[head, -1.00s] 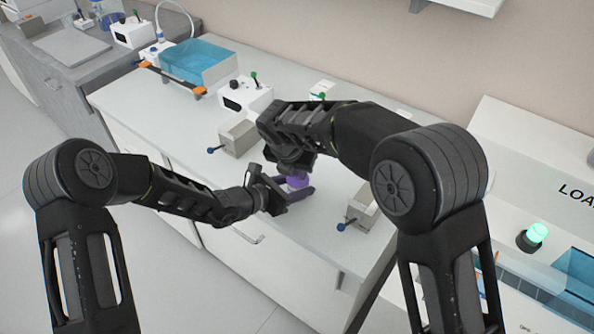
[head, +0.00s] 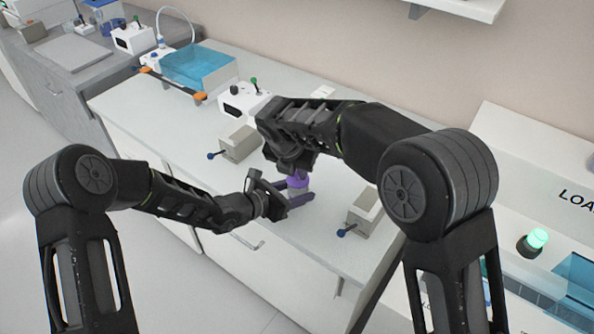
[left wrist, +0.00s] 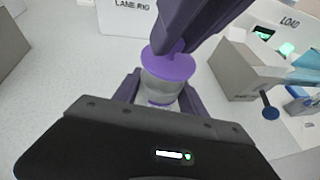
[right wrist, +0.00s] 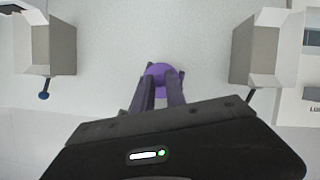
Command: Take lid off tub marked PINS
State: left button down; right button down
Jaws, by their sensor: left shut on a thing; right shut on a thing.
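A small clear tub (left wrist: 160,89) with a purple lid (left wrist: 168,65) stands upright in the left wrist view. My left gripper (head: 300,196) is shut on the tub's body from the side, low over the bench. My right gripper (head: 300,172) comes from above and is shut on the top of the lid. The lid also shows in the right wrist view (right wrist: 160,71) and the head view (head: 298,182). It sits at the tub's mouth; I cannot tell whether there is a gap. Any marking on the tub is not readable.
Grey box-shaped holders with blue knobs stand left (head: 239,143) and right (head: 363,211) of the tub on the white bench (head: 290,240). A white device (head: 243,102) and a blue-water tank (head: 197,66) are farther back. A LOAD station with a green lamp (head: 537,238) is at right.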

aim_at(297, 175)
jog(key=shift+r, duration=1.9)
pick_arm(q)
jog(key=c, duration=0.6)
grip_release()
jog(key=b+v, duration=0.1)
jog(key=v, duration=1.1)
pick_arm(e)
jog(key=shift+f, duration=0.5)
